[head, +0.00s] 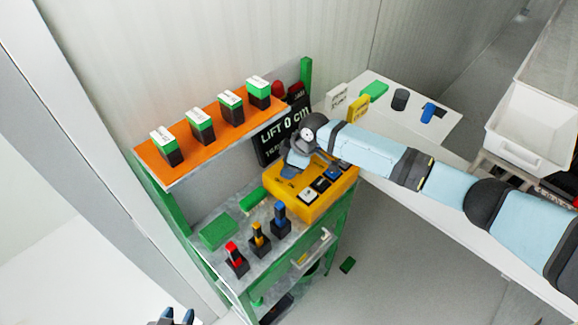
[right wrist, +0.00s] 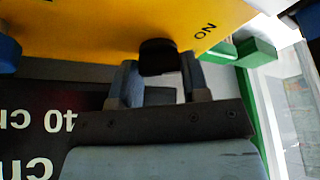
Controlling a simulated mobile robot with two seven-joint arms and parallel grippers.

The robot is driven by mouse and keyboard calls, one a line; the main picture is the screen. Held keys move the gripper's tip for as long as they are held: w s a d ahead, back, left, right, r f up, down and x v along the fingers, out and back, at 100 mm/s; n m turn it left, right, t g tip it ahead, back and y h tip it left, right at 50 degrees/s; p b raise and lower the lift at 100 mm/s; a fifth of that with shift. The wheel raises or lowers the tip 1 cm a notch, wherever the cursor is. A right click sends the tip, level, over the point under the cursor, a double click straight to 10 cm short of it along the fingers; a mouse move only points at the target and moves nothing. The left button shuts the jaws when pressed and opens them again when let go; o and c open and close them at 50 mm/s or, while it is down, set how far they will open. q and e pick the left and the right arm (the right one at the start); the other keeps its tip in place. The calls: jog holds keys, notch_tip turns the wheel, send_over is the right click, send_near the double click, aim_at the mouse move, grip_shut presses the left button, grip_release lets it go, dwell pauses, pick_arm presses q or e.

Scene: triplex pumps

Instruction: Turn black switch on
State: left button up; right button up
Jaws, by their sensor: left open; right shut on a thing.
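The yellow control box (head: 290,205) sits on the right end of the green-framed shelf and carries several switches. In the right wrist view its yellow face (right wrist: 110,25) shows the word ON upside down beside a black switch (right wrist: 158,55). My right gripper (head: 291,170) reaches over the box's left rear part. In the right wrist view the right gripper (right wrist: 160,80) has its fingers on both sides of the black switch, shut on it. The head view hides this contact. My left gripper (head: 176,317) is open and empty at the bottom edge, away from the box.
Red, yellow and blue levers (head: 258,240) stand on the shelf. An orange upper shelf (head: 208,138) holds several green-black blocks. A white table (head: 440,125) and white bin (head: 530,125) are at right.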

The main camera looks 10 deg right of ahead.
jog(key=n+g+b, duration=0.1)
jog(key=n, duration=0.2)
jog(key=shift+f+n+b, duration=0.1)
jog(key=shift+n+b, duration=0.2)
jog(key=shift+w+n+g, duration=0.1)
jog(key=shift+n+g, duration=0.3)
jog(key=shift+n, duration=0.2)
jog(key=o, duration=0.9)
jog(key=shift+r, duration=0.2)
